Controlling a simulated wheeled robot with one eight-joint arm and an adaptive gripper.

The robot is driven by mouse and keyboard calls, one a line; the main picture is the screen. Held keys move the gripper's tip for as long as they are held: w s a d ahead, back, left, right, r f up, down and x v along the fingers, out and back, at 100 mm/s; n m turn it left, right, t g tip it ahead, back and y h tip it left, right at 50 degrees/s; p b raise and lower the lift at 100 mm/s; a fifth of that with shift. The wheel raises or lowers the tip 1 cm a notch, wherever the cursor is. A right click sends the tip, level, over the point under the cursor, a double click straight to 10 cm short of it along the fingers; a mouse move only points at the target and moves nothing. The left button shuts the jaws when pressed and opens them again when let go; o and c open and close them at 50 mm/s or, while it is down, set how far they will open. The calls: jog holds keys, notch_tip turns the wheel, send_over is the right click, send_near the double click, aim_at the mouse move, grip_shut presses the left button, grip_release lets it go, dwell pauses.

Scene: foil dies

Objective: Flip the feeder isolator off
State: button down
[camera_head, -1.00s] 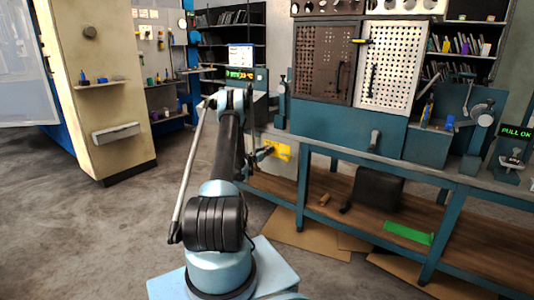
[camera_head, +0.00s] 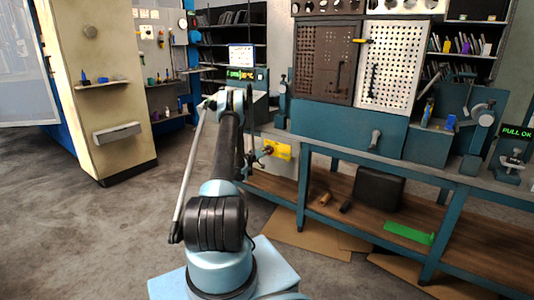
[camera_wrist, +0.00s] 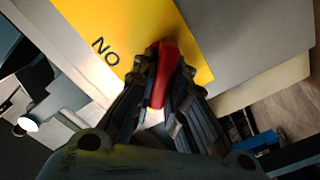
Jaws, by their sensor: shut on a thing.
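The feeder isolator shows in the wrist view as a red lever (camera_wrist: 164,72) on a yellow plate (camera_wrist: 125,30) with black lettering that reads "ON" upside down. My gripper (camera_wrist: 165,85) is shut on the red lever, with a dark finger on each side of it. In the head view the yellow plate (camera_head: 280,151) is on a pale panel under the left end of the workbench. My gripper (camera_head: 262,155) is at the plate's left edge there. The lever is too small to make out in the head view.
The teal workbench (camera_head: 395,170) runs to the right, with a black box (camera_head: 379,188) and a green tray (camera_head: 409,233) on its lower shelf. A beige cabinet (camera_head: 100,90) stands at the left. The floor (camera_head: 90,230) between is clear.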

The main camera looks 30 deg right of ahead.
jog(key=n, duration=0.5)
jog(key=shift+w+a+f+n, duration=0.3)
jog(key=shift+w, duration=0.1)
jog(key=shift+f+n, duration=0.2)
jog(key=shift+n, duration=1.6)
jog(key=c, duration=1.6)
grip_release()
jog(key=shift+f, duration=0.1)
jog(key=shift+s+d, duration=0.1)
jog(key=v, duration=1.2)
